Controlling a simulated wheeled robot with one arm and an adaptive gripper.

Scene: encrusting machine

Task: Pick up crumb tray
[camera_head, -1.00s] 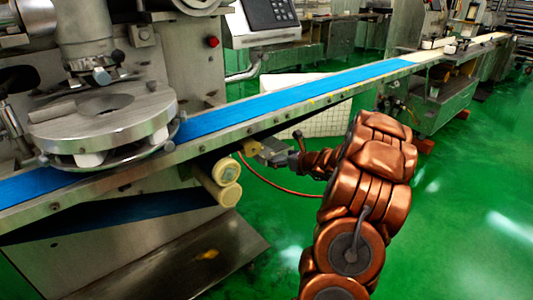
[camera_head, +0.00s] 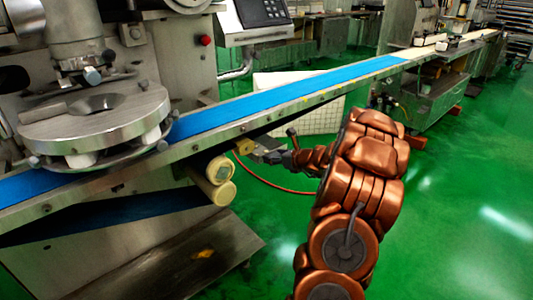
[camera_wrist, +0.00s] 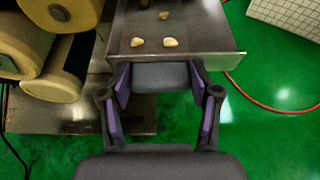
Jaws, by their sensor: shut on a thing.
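The crumb tray (camera_wrist: 195,22) is a shallow metal tray with several pale crumbs on it, at the top middle of the wrist view. My gripper (camera_wrist: 162,88) has its purple-padded fingers on either side of a grey block (camera_wrist: 162,75) at the tray's near edge, and is shut on it. In the head view my gripper (camera_head: 262,152) reaches under the conveyor's near edge. The tray is not clearly seen there; the conveyor hides that area.
The blue conveyor belt (camera_head: 300,88) runs above my gripper. Cream rollers (camera_head: 219,180) are just left of it, also close in the wrist view (camera_wrist: 58,70). A metal plate (camera_head: 215,258) lies low below. A red hose (camera_wrist: 265,103) crosses the green floor, which is open at right.

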